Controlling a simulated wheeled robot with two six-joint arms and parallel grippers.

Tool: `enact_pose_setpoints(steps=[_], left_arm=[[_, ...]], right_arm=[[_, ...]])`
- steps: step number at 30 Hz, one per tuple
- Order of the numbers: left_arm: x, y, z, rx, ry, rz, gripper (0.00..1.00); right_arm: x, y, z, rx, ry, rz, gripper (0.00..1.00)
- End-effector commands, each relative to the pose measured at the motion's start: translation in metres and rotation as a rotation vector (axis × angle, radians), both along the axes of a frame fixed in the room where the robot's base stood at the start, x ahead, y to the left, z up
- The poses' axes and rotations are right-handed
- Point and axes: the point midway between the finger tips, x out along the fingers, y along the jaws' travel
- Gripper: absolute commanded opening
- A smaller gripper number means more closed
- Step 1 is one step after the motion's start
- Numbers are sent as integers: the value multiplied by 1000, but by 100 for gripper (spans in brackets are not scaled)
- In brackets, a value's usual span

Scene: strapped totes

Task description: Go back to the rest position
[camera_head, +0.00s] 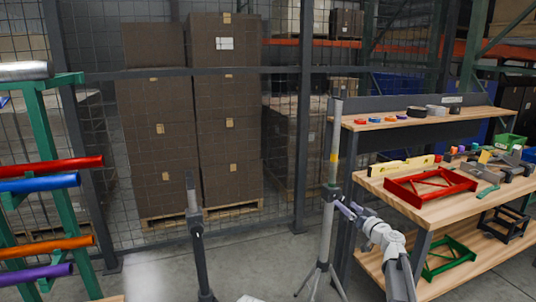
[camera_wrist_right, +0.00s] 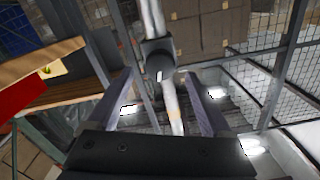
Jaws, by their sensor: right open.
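My right gripper (camera_head: 346,208) is held out in front of the workbench, close to a tall tripod stand (camera_head: 329,200) in the head view. In the right wrist view its two dark fingers (camera_wrist_right: 160,76) are spread apart with nothing gripped. The stand's pole (camera_wrist_right: 172,105) shows between the fingers; I cannot tell how far behind them it is. My left gripper is not in view. No strapped tote is clear in these views.
A wooden workbench (camera_head: 440,208) is on the right, bearing a red frame (camera_head: 430,186) and small parts. A second stand (camera_head: 199,255) is at centre. A green rack (camera_head: 58,150) with coloured tubes is on the left. Brown stacked boxes (camera_head: 228,130) stand behind mesh fencing.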

Motion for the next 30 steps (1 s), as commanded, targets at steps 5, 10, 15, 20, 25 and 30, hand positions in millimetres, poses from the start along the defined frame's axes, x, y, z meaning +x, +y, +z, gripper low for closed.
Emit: enact_pose_setpoints(steps=[5,10,15,20,25,30], left_arm=[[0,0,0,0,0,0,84],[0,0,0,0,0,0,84],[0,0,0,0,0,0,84],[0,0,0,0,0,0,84],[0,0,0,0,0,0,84],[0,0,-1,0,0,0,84]], right_arm=[[-37,-11,0,0,1,-2,84],[1,-2,0,0,0,3,84],[31,9,0,0,0,2,84],[41,14,0,72,25,-1,84],[41,14,0,237,85,0,84],[41,13,-1,399,145,0,84]])
